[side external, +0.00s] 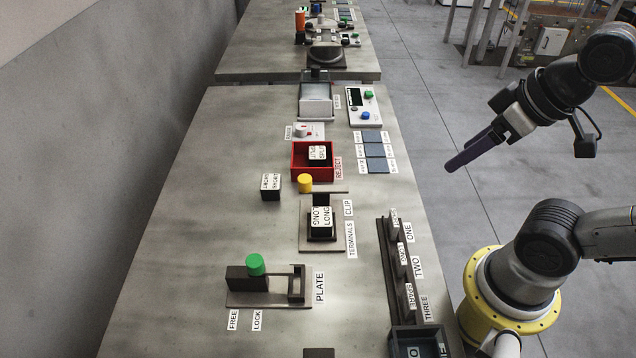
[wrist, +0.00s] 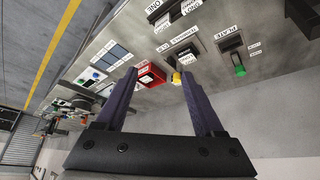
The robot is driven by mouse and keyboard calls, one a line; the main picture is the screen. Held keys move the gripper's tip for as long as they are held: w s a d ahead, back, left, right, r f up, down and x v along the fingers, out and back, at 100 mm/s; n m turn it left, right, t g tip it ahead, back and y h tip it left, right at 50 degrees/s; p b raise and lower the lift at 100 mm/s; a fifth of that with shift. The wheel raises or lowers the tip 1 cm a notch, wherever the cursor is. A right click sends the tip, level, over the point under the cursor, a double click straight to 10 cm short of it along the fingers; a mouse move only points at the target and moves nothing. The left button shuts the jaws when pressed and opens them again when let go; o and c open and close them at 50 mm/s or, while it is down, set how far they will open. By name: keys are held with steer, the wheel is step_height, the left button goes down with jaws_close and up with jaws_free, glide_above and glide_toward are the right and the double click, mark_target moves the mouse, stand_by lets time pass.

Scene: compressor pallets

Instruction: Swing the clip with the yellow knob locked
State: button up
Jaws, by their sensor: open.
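The yellow knob (side external: 305,183) stands at the far left end of the CLIP fixture, by a thin dark bar. It also shows in the wrist view (wrist: 177,78), between my fingers in the picture but far beyond them. The CLIP fixture (side external: 305,238) holds a dark block (side external: 321,218) labelled LONG, with a TERMINALS label beside it. My gripper (side external: 466,158) is in the air right of the table, apart from the clip. In the wrist view its two purple fingers (wrist: 160,82) are spread with nothing between them.
The PLATE fixture (side external: 268,299) with a green knob (side external: 255,264) stands nearer. A red REJECT bin (side external: 299,174) holding a block is just behind the yellow knob. A loose block (side external: 271,187) lies left. A dark rail (side external: 384,262) with several blocks runs along the right edge.

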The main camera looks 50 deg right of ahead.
steer(key=shift+n, duration=0.7)
steer(key=c, duration=0.5)
steer(key=r+n, duration=0.1)
steer(key=w+r+n, duration=0.1)
steer(key=n, duration=0.1)
steer(key=shift+w+d, duration=0.15)
steer(key=shift+d, duration=0.2)
steer(key=c, duration=0.5)
steer(key=w+r+n, duration=0.1)
steer(key=n, duration=0.1)
steer(key=w+r+n, duration=0.1)
steer(key=w+n, duration=0.1)
steer(key=shift+w+h, duration=0.25)
steer(key=shift+h, duration=0.05)
jaws_close()
steer(key=w+a+f+n+g+h, duration=0.1)
steer(key=w+a+f+n, duration=0.2)
steer(key=w+a+n, duration=0.35)
steer(key=w+a+f+n+g, duration=0.2)
steer(key=w+a+n, duration=0.2)
steer(key=w+n, duration=0.55)
steer(key=w+a+f+g, duration=0.1)
steer(key=a+f, duration=0.5)
steer(key=f, duration=0.1)
steer(key=shift+w+a+f+n+h, duration=0.15)
steer(key=shift+w+a+n+h, duration=0.15)
steer(key=shift+w, duration=0.1)
